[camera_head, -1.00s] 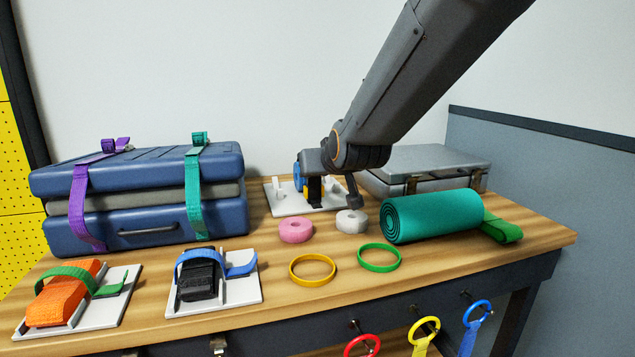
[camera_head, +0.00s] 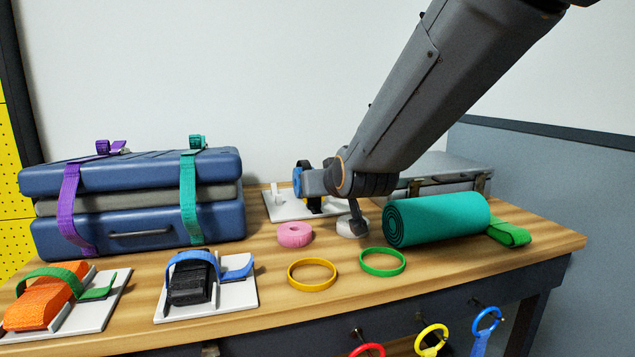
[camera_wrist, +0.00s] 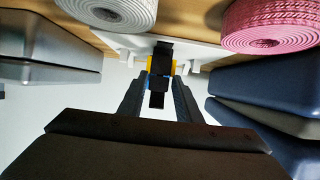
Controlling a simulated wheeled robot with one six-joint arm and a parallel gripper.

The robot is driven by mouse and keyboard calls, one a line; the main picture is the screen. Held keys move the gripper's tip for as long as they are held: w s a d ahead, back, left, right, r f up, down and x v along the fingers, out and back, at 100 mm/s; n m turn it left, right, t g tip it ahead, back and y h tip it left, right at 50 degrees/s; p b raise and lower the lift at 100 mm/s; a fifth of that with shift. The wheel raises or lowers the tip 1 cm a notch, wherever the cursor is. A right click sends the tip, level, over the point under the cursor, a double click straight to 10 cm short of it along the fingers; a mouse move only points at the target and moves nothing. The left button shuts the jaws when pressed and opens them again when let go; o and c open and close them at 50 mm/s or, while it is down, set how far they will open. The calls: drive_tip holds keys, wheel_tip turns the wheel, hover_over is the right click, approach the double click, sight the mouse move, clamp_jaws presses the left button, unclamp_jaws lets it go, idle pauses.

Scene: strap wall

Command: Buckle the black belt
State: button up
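The black belt (camera_head: 314,206) is on the white plate (camera_head: 288,212) at the back of the bench, largely hidden by my arm in the head view. In the wrist view, the belt (camera_wrist: 162,50) runs in front of a yellow part (camera_wrist: 152,61), and a black end lies between my fingers. My gripper (camera_head: 304,181) is beside the belt, over the plate. In the wrist view, my gripper's two fingers (camera_wrist: 160,82) stand on either side of the black end with blue at their tips. Whether they press on it is unclear. The buckling parts are mostly hidden.
A pink roll (camera_head: 295,235) and a white roll (camera_head: 352,226) are just in front of the plate. Stacked blue cases (camera_head: 140,220) stand left, a grey case (camera_head: 445,170) and a teal rolled mat (camera_head: 440,218) right. Two other strap plates lie at the front left.

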drive_tip(key=shift+o, duration=0.4)
drive_tip(key=shift+w, duration=0.1)
drive_tip(key=shift+s+r, duration=0.15)
drive_tip(key=shift+s, duration=0.1)
drive_tip(key=p+v, duration=0.1)
drive_tip(key=v, duration=0.6)
drive_tip(key=shift+s, duration=0.15)
